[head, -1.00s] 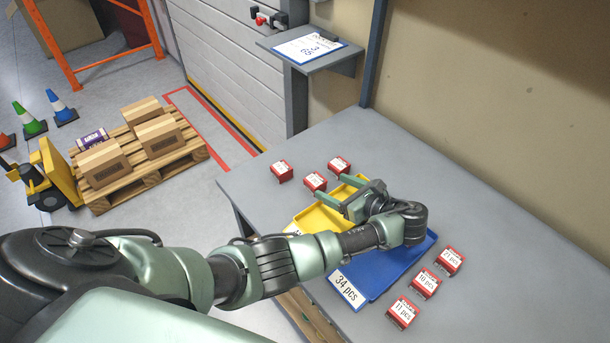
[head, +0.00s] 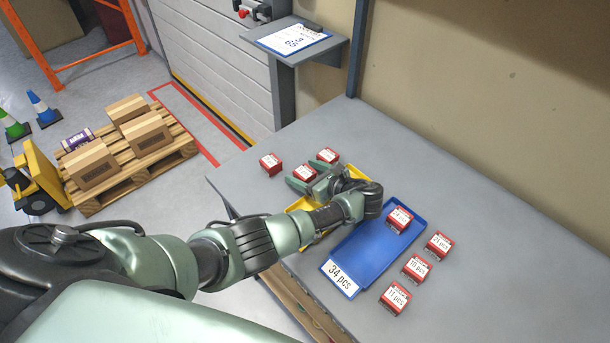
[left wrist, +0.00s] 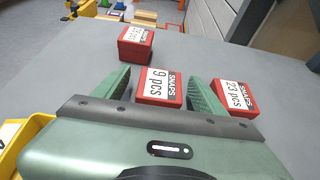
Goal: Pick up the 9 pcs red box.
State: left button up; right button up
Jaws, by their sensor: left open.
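The 9 pcs red box (left wrist: 160,88) stands on the table between the spread fingers of my left gripper (left wrist: 158,80) in the left wrist view. Its label faces the camera. My left gripper is open, with a gap showing beside the box on at least one side. In the head view the left gripper (head: 307,182) reaches the front of the middle box (head: 305,172) of a group of three red boxes; that label is too small to read there. My right gripper is not in view.
A 23 pcs red box (left wrist: 236,98) stands close by the right finger; another red box (left wrist: 136,42) is behind. A blue tray (head: 350,256) marked 34 pcs holds one red box (head: 399,219). A yellow tray (head: 303,204) is partly under my arm. Three red boxes (head: 414,267) stand at right.

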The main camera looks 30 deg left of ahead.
pick_arm(q)
jog(key=c, duration=1.5)
jog(key=shift+c, duration=0.2)
